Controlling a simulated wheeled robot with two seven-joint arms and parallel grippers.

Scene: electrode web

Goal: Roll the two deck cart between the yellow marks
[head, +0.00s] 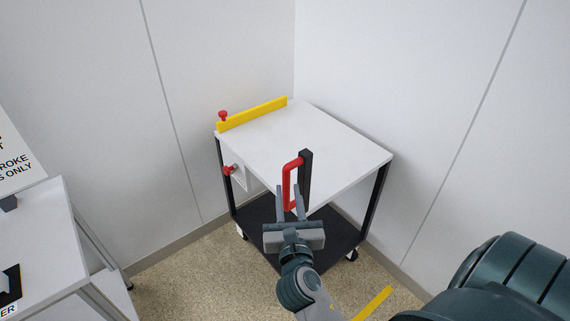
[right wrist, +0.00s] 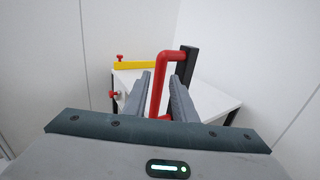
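The two deck cart (head: 340,155) stands in the corner of the white walls, with a white top deck and a black lower deck (head: 262,222). A red handle (head: 287,186) on a black post rises at its near edge; the handle also shows in the right wrist view (right wrist: 156,85). My right gripper (head: 290,203) is open at the handle, its fingers apart with the red upright bar showing between them. I cannot tell whether they touch it. One yellow mark (head: 373,302) lies on the floor at the lower right. My left gripper is out of view.
A white table (head: 45,240) with a sign (head: 15,160) stands at the left. Walls close in behind the cart. Speckled floor (head: 185,275) is clear between table and cart.

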